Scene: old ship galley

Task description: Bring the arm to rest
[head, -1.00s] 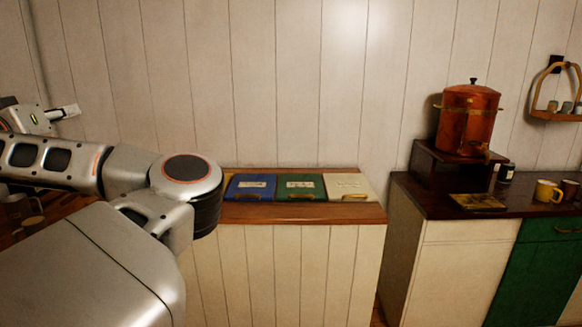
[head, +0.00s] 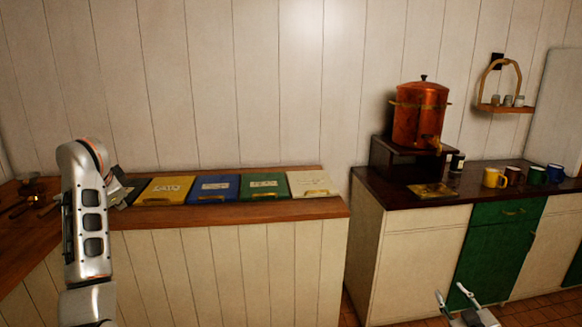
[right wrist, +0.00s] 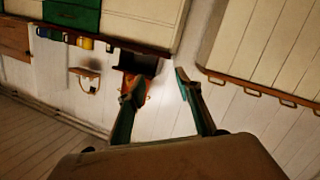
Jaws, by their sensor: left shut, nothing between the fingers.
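My left arm (head: 86,225) stands upright at the left of the head view, bent at the top. My left gripper (head: 118,184) shows only in small part behind it, close to the dark left end of the lid row; it is shut and empty. My right gripper (head: 454,293) is low at the right of the head view, in front of the green cupboard. Its two fingers are spread with nothing between them, as the right wrist view also shows (right wrist: 155,80).
A wooden-topped counter (head: 240,212) carries yellow (head: 165,190), blue (head: 212,188), green (head: 264,187) and white (head: 311,184) lids. A copper urn (head: 420,117) stands on the dark right counter (head: 385,188), with a yellow mug (head: 493,178) and other mugs. A gap separates the counters.

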